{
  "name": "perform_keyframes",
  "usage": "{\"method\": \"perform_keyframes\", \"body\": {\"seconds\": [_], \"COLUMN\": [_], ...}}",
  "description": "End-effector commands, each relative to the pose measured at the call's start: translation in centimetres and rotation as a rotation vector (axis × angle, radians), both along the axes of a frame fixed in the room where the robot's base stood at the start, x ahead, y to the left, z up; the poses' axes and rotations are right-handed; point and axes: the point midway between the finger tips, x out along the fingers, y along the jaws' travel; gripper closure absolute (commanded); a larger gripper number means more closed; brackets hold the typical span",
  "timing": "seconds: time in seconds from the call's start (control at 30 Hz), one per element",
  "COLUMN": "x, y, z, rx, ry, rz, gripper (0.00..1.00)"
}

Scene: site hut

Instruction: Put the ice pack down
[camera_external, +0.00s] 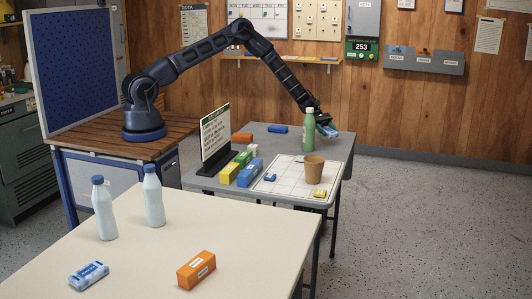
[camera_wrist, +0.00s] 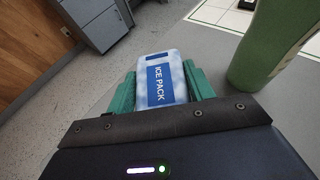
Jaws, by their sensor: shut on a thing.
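My gripper (camera_external: 320,121) is at the far right of the grey table (camera_external: 278,142), behind the green bottle. In the wrist view its green fingers (camera_wrist: 160,88) are shut on the sides of a white and blue ice pack (camera_wrist: 160,72) labelled "ICE PACK". The pack (camera_external: 329,131) is partly hidden by the bottle and my gripper in the external view. It is close to the table's edge, with floor beyond it; I cannot tell whether it touches the tabletop.
The green bottle (camera_external: 309,132) stands close to the pack, at right in the wrist view (camera_wrist: 268,45). Coloured boxes (camera_external: 249,172) and a sign (camera_external: 215,135) stand at left. The front table (camera_external: 165,255) has bottles and packs.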

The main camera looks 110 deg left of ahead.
Motion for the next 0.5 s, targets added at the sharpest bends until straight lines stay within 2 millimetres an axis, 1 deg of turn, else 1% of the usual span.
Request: {"method": "perform_keyframes", "body": {"seconds": [0.17, 0.3, 0.4, 0.5], "x": [0.0, 0.0, 0.0, 0.0], "y": [0.0, 0.0, 0.0, 0.0], "z": [-1.1, -3.0, -4.2, -4.4], "rx": [0.0, -0.001, -0.001, 0.001], "ry": [0.0, 0.001, -0.001, -0.001], "rz": [0.0, 0.0, 0.0, 0.0], "gripper": [0.73, 0.73, 0.73, 0.73]}}
